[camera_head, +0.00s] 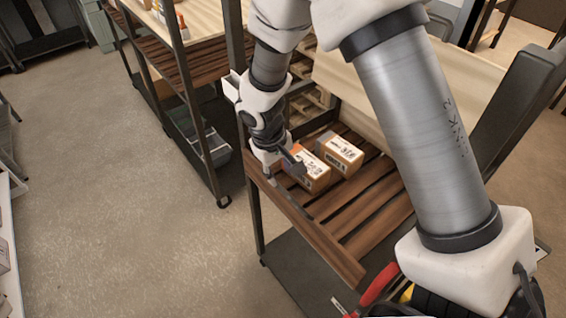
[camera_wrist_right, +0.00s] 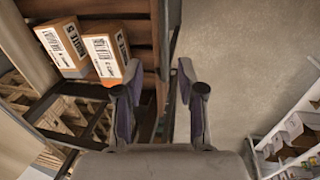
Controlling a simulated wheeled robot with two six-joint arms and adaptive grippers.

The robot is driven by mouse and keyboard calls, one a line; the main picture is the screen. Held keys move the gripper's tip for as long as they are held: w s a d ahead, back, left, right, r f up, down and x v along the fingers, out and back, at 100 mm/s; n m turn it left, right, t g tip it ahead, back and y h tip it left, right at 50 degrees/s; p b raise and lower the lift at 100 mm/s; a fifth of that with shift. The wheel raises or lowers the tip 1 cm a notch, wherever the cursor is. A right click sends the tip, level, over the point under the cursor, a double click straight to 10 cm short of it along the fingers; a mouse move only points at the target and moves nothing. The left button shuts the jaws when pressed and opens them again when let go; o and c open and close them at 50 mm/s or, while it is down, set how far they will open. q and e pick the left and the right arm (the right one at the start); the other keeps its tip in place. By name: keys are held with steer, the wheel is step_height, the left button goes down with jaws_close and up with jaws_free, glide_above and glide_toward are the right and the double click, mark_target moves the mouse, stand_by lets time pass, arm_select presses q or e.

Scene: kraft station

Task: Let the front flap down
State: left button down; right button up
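The front flap (camera_head: 311,233) is a long brown wooden board along the front edge of the slatted shelf. It looks raised like a lip, though its exact tilt is hard to tell. My right gripper (camera_head: 285,173) is at the flap's far left end, close to its top edge. In the right wrist view, my right gripper (camera_wrist_right: 160,72) has its two fingers apart, with the brown board and a dark metal edge showing between them. I cannot tell whether either finger touches the flap. My left gripper is not in view.
Two labelled cardboard boxes, one nearer (camera_head: 312,178) and one farther (camera_head: 339,157), lie on the slatted shelf (camera_head: 378,213) beside the gripper. A dark post (camera_head: 256,222) stands at the shelf's left corner. The floor (camera_head: 130,220) in front is clear.

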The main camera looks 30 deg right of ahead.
mark_target(285, 192)
steer(key=f, duration=0.4)
steer(key=s+f, duration=0.1)
steer(key=f, duration=0.1)
steer(key=shift+d+f, duration=0.2)
steer(key=shift+d, duration=0.2)
steer(key=shift+w+d+f, duration=0.1)
steer(key=shift+w+f, duration=0.05)
steer(key=shift+w, duration=0.1)
steer(key=shift+s+a+r, duration=0.2)
jaws_close()
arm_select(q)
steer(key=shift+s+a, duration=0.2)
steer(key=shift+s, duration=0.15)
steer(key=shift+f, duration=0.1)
arm_select(e)
steer(key=shift+f, duration=0.1)
